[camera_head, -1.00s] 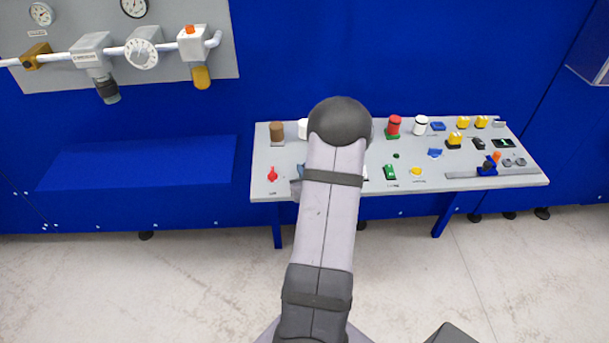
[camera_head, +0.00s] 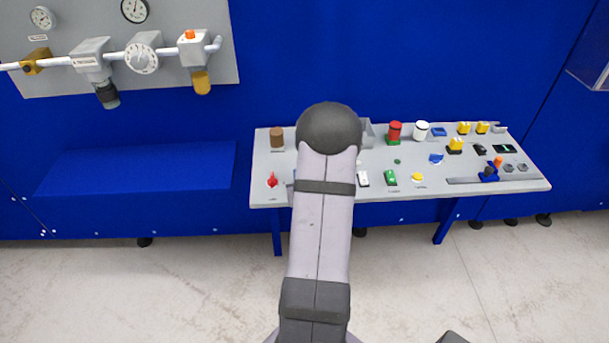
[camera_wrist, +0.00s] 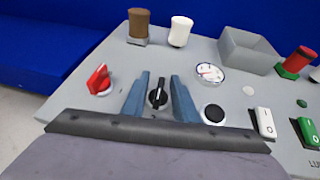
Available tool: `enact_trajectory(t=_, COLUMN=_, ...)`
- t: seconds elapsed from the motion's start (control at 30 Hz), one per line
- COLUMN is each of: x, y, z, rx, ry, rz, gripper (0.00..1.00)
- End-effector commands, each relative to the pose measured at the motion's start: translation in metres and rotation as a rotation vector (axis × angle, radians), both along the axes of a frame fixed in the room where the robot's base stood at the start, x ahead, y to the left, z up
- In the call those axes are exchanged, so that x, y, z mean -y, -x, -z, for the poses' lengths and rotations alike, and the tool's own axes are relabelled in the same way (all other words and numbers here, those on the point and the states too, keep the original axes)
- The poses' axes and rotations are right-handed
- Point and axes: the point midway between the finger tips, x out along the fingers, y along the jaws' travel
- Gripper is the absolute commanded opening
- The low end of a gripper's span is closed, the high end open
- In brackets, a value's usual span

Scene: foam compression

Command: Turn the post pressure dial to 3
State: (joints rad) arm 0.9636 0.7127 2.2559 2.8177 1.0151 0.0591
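A black knob (camera_wrist: 157,94) with a white pointer line stands on the grey panel in the wrist view. I cannot read its label or scale, so I cannot tell for certain that it is the post pressure dial. My gripper (camera_wrist: 159,82) is open, with one blue finger on each side of the knob. Gaps show between the fingers and the knob, so it is not gripped. A small round gauge (camera_wrist: 210,72) with a white face sits just behind and right of the right finger. In the head view my arm hides the knob and most of the gripper.
A red switch (camera_wrist: 99,80) is left of the fingers, a black round button (camera_wrist: 213,114) right. Brown (camera_wrist: 139,24) and white (camera_wrist: 181,31) cylinders and a grey open box (camera_wrist: 247,51) stand behind. A white dial (camera_head: 142,57) is on the wall pipe.

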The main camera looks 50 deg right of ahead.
Motion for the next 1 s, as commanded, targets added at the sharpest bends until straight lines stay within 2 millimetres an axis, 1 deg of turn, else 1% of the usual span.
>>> enact_trajectory(t=0.27, x=-0.003, y=0.005, z=-0.002, rx=0.0, ry=-0.001, rz=0.001, gripper=0.27)
enact_trajectory(t=0.37, x=-0.007, y=0.011, z=-0.005, rx=-0.001, ry=0.0, rz=0.002, gripper=0.27)
enact_trajectory(t=0.7, x=-0.032, y=0.042, z=-0.022, rx=0.001, ry=0.001, rz=0.001, gripper=0.27)
enact_trajectory(t=0.83, x=-0.038, y=0.05, z=-0.026, rx=0.0, ry=0.001, rz=0.002, gripper=0.27)
enact_trajectory(t=1.0, x=-0.042, y=0.053, z=-0.028, rx=0.0, ry=0.0, rz=0.0, gripper=0.27)
